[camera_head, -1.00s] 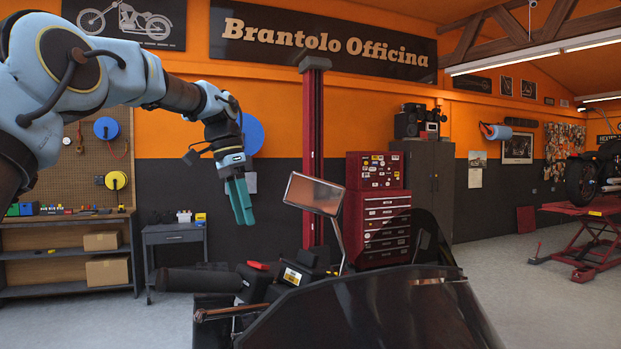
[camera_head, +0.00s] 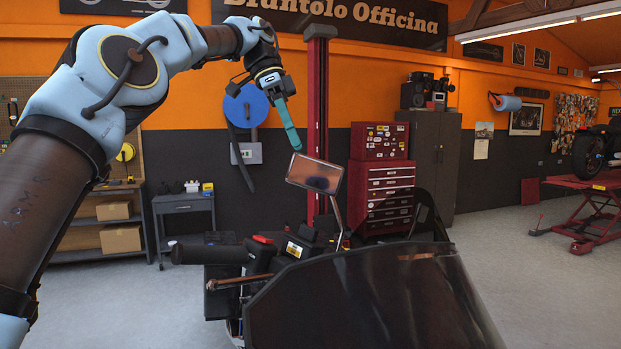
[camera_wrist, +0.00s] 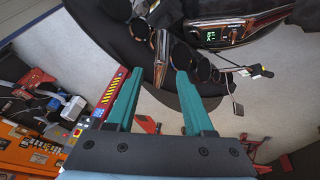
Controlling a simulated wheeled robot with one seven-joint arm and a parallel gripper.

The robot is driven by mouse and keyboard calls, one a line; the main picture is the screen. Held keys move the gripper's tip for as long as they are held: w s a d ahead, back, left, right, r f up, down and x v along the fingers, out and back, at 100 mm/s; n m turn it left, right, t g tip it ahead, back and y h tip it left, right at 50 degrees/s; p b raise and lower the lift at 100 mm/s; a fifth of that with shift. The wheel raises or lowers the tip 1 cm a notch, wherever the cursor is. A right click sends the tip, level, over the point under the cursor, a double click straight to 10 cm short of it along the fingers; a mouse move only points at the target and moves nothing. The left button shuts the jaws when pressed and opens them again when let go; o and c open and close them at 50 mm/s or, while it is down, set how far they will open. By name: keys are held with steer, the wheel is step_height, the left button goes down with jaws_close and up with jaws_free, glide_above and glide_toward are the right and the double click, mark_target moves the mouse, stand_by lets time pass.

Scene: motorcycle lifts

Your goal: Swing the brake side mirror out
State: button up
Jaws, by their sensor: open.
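The side mirror (camera_head: 316,174) is a rectangular glass in a thin frame on a metal stalk, standing above the handlebar of the dark motorcycle (camera_head: 365,300). Its glass faces the head camera and holds a dark reflection. My gripper (camera_head: 296,147) has teal fingers and hangs at the mirror's upper left corner in the head view; I cannot tell if it touches. In the wrist view my gripper (camera_wrist: 160,73) is open, with an empty gap between the fingertips. The mirror (camera_wrist: 159,55) shows there as a narrow, nearly edge-on strip just beyond the gap.
The black handlebar grip (camera_head: 205,254) and a brown lever (camera_head: 238,282) lie below the mirror. The dark windscreen (camera_head: 400,290) rises at the front right. A red post (camera_head: 317,110) and a red tool cabinet (camera_head: 387,185) stand behind. Open floor lies to the right.

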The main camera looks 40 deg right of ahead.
mark_target(309, 177)
steer(key=x, duration=0.9)
steer(key=shift+s, duration=0.1)
jaws_close()
stand_by(1.3)
